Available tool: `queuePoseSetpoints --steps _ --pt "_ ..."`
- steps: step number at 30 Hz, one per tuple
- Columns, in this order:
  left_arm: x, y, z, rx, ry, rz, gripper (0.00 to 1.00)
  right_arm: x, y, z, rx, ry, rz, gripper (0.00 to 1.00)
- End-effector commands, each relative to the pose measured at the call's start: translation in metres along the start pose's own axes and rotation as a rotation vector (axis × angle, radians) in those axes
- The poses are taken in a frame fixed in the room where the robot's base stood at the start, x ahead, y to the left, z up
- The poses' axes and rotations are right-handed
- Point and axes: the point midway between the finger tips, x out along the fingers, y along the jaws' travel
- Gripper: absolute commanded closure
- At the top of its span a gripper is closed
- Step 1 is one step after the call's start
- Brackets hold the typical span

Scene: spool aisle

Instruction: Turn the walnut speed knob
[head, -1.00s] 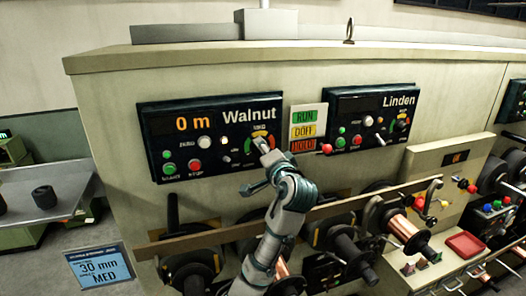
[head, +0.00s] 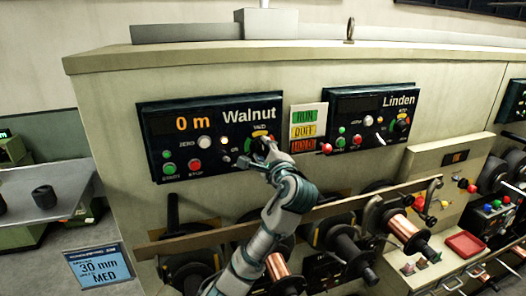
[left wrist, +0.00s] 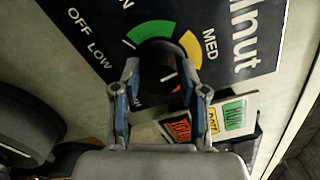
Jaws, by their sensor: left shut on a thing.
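The Walnut panel (head: 210,134) is a dark board on the cream machine front, with an orange "0 m" readout. Its speed knob (left wrist: 158,66) is dark and round, between the fingers in the left wrist view. Around it, the dial has OFF and LOW marks, a green band (left wrist: 152,31) and a yellow band (left wrist: 190,48) by MED. A short pale mark shows on the knob's face. My left gripper (head: 264,150) is shut on the knob; it also shows in the left wrist view (left wrist: 160,80). My right gripper is out of view.
The Linden panel (head: 370,118) is to the right, past a RUN/DOFF sign (head: 305,127). A wooden rail (head: 200,236) and several spools lie below. A size card reading 30 mm MED (head: 99,266) is at lower left.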

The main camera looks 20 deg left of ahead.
Motion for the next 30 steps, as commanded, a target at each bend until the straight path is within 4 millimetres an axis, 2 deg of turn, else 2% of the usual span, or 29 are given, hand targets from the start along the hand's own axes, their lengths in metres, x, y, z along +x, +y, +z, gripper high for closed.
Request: queuePoseSetpoints --steps 1,9,25,26,28,29,30 --pt "0.0006 0.0050 -0.0042 0.032 0.006 0.011 0.92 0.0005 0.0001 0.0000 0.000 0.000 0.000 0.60" --pt "0.0008 0.0069 -0.0056 0.129 0.008 0.015 0.92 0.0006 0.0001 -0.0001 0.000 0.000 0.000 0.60" --pt "0.0011 0.0080 -0.0069 0.153 0.011 0.016 0.92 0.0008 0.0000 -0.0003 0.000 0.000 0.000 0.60" --pt "0.0011 0.0080 -0.0069 0.153 0.011 0.016 0.55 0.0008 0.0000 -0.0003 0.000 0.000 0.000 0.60" --pt "0.0011 0.0076 -0.0067 0.152 0.011 0.015 0.37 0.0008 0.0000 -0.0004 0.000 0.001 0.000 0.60" --pt "0.0010 0.0071 -0.0062 0.152 0.010 0.015 0.32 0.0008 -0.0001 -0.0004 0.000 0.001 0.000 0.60" --pt "0.0008 0.0065 -0.0054 0.151 0.009 0.013 0.32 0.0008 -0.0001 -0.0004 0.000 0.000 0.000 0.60"
